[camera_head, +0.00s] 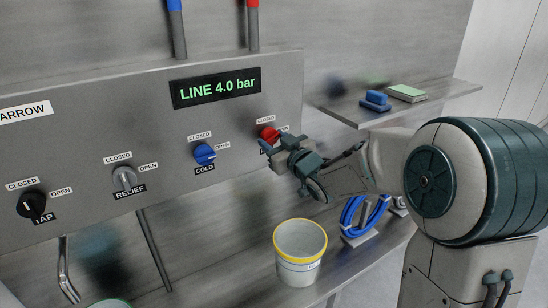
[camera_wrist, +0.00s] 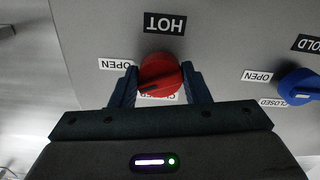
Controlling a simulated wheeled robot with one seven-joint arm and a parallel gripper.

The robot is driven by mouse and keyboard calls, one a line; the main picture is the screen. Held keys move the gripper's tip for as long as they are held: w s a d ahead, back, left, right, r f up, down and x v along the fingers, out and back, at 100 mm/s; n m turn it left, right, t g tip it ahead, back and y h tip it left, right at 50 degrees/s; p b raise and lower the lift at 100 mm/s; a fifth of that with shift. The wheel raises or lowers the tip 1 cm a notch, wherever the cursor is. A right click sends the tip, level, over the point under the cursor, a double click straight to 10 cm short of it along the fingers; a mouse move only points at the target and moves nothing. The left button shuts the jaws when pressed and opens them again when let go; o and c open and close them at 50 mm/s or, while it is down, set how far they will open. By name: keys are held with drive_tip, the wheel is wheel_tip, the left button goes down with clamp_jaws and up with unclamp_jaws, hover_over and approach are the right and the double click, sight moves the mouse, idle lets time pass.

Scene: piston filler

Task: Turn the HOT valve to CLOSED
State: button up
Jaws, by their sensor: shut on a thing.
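The HOT valve is a red knob (camera_head: 268,134) on the grey panel, at the panel's right end below the LINE 4.0 bar display. It also shows in the wrist view (camera_wrist: 160,72), upside down, with the HOT label (camera_wrist: 165,23) above it. The OPEN label (camera_wrist: 115,64) is at its left, and a label below is mostly covered by the knob. A dark mark shows low on the knob; I cannot tell exactly which label it points at. My gripper (camera_wrist: 160,82) is shut on the red knob, one finger on each side. In the head view my gripper (camera_head: 277,143) partly hides the knob.
The blue COLD knob (camera_head: 204,154), grey RELIEF knob (camera_head: 124,178) and black TAP knob (camera_head: 31,204) are to the left. A yellow-rimmed bucket (camera_head: 299,258) and blue hose (camera_head: 362,215) are below. A shelf (camera_head: 440,95) holds a blue thing and a green-topped block.

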drive_tip(key=n+b, duration=0.4)
drive_tip(key=b, duration=0.1)
drive_tip(key=n+b, duration=0.2)
drive_tip(key=b, duration=0.1)
drive_tip(key=shift+f+n, duration=0.25)
drive_tip(key=shift+n, duration=0.05)
drive_tip(key=n+b, duration=0.2)
drive_tip(key=shift+d+r+n+b, duration=0.1)
drive_tip(key=shift+n+b, duration=0.2)
drive_tip(key=shift+r+n+b, duration=0.2)
drive_tip(key=shift+n+b, duration=1.2)
drive_tip(key=shift+n, duration=0.4)
drive_tip(key=shift+r, duration=0.1)
drive_tip(key=o, duration=1)
drive_tip(key=shift+d, duration=0.1)
drive_tip(key=v, duration=1.3)
drive_tip(key=shift+s+d+p, duration=0.2)
drive_tip(key=shift+s+p, duration=0.05)
drive_tip(key=shift+p, duration=0.05)
